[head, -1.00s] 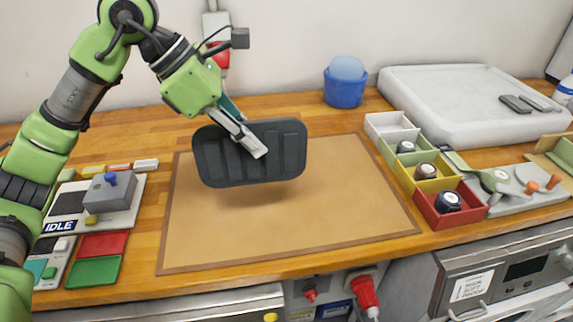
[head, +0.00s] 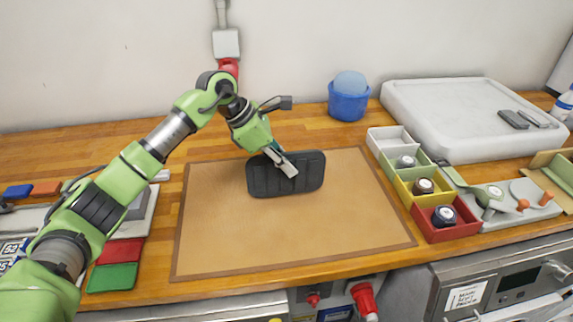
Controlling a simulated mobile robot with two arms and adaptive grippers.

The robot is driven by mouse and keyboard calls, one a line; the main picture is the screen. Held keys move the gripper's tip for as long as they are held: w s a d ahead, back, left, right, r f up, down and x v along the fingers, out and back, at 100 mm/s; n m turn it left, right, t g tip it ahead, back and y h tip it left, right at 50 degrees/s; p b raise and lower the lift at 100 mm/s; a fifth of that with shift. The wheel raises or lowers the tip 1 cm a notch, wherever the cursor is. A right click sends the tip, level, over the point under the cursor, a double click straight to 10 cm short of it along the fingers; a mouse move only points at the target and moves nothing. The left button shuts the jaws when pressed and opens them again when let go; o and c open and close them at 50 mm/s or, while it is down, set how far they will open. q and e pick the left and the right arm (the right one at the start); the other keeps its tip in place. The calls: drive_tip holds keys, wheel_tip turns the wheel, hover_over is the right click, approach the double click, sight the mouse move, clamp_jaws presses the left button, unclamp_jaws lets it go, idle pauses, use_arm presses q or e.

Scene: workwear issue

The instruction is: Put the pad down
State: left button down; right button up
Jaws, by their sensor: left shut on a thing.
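A dark grey ribbed pad (head: 262,181) is upright, its broad face toward me, over the upper middle of the brown mat (head: 225,240). My left gripper (head: 288,168) is shut on the pad's upper middle, with one finger across its near face. The pad's lower edge is close to the mat; I cannot tell whether it touches. My right gripper is not in the view.
Colored bins (head: 440,233) with round items stand right of the mat. A blue bucket (head: 347,104) and a white slab (head: 450,125) are at the back. Red and green plates (head: 112,277) lie at the left. The mat's front is clear.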

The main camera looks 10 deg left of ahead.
use_arm(q)
drive_tip(key=shift+s+f, duration=0.1)
drive_tip(key=shift+f, duration=0.65)
drive_tip(key=shift+f, duration=0.2)
drive_tip(key=c, duration=2.1)
unclamp_jaws()
drive_tip(key=shift+r, duration=0.1)
